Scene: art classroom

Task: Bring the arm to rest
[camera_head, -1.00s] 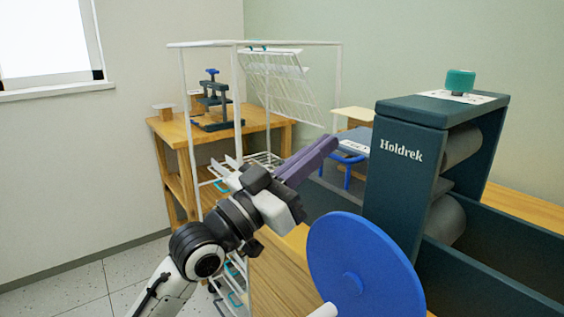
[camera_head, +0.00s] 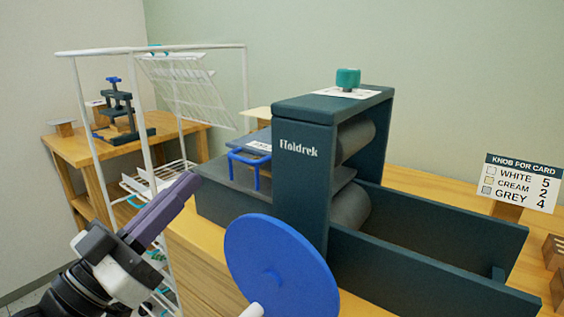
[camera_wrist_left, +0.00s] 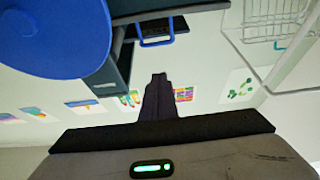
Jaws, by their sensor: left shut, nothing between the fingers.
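My left gripper (camera_head: 176,196) comes in from the lower left of the head view. Its purple fingers are together with nothing between them, pointing up and to the right. It is in front of the white wire rack and left of the roller press. In the left wrist view the closed fingers (camera_wrist_left: 158,88) point away from the camera at the middle, with no object at their tips. My right gripper is in neither view.
A dark green roller press (camera_head: 304,160) with a blue wheel (camera_head: 280,265) stands on a wooden bench (camera_head: 430,180). A white wire rack (camera_head: 150,48) is behind my gripper. A small wooden table (camera_head: 70,150) holds a clamp press (camera_head: 118,110). A sign (camera_head: 518,184) stands right.

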